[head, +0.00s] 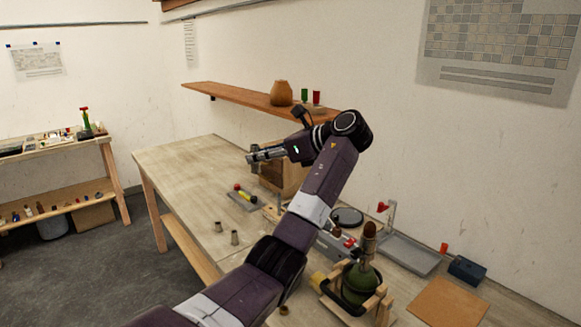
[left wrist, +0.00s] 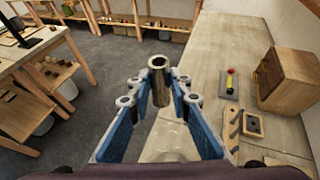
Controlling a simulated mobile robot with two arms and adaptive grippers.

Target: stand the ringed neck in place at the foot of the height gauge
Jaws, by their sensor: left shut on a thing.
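My left gripper (head: 252,156) is held out over the far part of the long bench, its arm crossing the head view. In the left wrist view its fingers (left wrist: 159,92) are shut on a hollow, grey-brown metal tube (left wrist: 160,78), which looks like the neck. The tube's open end faces the camera; I cannot make out its rings. A slim upright with a red pointer (head: 383,207), perhaps the height gauge, stands by a grey tray (head: 412,256) on the right of the bench, away from the gripper. My right gripper is not in view.
Two small metal tubes (head: 218,227) stand on the bench (head: 180,166). A wooden cabinet (left wrist: 290,78) and a red-and-yellow tool (left wrist: 231,82) are near the gripper. A shelf (head: 225,96) runs along the wall.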

